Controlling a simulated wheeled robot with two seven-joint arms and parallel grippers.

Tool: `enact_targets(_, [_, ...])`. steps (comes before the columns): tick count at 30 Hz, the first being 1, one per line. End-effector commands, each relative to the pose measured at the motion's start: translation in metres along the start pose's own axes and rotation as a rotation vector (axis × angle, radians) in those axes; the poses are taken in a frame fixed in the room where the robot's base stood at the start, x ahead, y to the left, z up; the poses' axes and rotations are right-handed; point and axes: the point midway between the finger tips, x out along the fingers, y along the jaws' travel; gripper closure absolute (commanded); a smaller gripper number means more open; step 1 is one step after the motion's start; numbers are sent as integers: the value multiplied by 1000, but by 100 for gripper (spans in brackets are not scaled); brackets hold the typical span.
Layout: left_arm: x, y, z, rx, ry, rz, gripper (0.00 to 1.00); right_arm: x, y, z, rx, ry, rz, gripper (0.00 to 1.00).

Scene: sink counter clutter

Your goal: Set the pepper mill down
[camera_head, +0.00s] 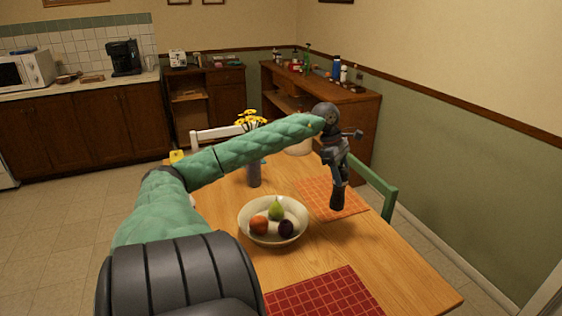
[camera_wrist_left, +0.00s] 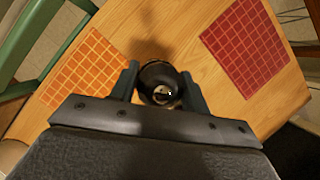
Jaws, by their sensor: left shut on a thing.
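The pepper mill (camera_head: 337,197) is dark and hangs roughly upright from my left gripper (camera_head: 337,180), over the table near the orange placemat (camera_head: 322,200). In the left wrist view the two fingers of the gripper (camera_wrist_left: 160,88) are shut on either side of the mill (camera_wrist_left: 160,94), seen end-on with a round, shiny centre. The wooden table top (camera_head: 400,250) lies beneath it. A dark shadow shows on the wood beyond the mill in the wrist view. I cannot tell exactly how far its base is from the table. My right gripper is not in view.
A white bowl of fruit (camera_head: 262,238) stands left of the mill, with a vase of yellow flowers (camera_head: 254,172) behind. A red placemat (camera_head: 322,295) lies at the front. A green chair (camera_head: 378,188) stands at the right edge. Bare wood lies between the placemats.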

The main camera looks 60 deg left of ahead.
Motion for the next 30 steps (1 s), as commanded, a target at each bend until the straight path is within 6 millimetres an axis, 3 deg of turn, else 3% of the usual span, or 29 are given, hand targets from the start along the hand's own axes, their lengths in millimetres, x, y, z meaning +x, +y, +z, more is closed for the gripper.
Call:
enact_targets(7, [2,2,3,0,-1,1,99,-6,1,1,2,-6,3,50])
enact_targets(14, [21,10,17,0,-2,1,99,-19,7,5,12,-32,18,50])
enact_targets(30, [74,32,55,0,-5,1,99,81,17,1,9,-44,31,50])
